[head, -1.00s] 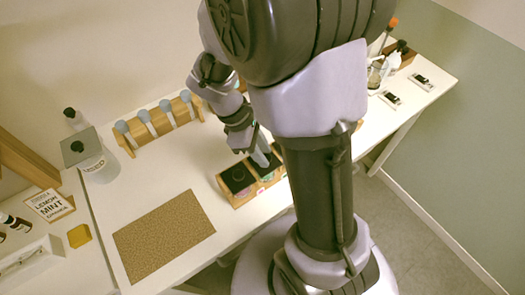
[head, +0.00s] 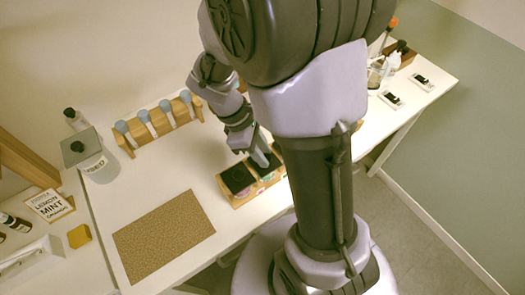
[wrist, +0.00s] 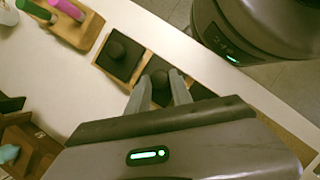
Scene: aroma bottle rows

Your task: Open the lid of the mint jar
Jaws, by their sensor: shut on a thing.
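A wooden holder (head: 244,203) near the table's front edge carries a row of jars with square black lids. The leftmost lid (head: 237,179) is uncovered; it also shows with its round knob in the wrist view (wrist: 121,54). My gripper (head: 263,161) is at the lid beside it. In the wrist view my gripper (wrist: 159,88) has its two fingers on either side of that lid's round black knob (wrist: 161,84) and is shut on it. The lid appears seated on its jar. I cannot read the jar labels, so which jar is mint is unclear. My arm hides the holder's right part.
A brown mat (head: 163,236) lies left of the holder. A wooden rack (head: 157,124) with several blue-topped tubes stands behind. A white canister (head: 97,162) and a card (head: 50,205) listing lemon, mint and orange are at left.

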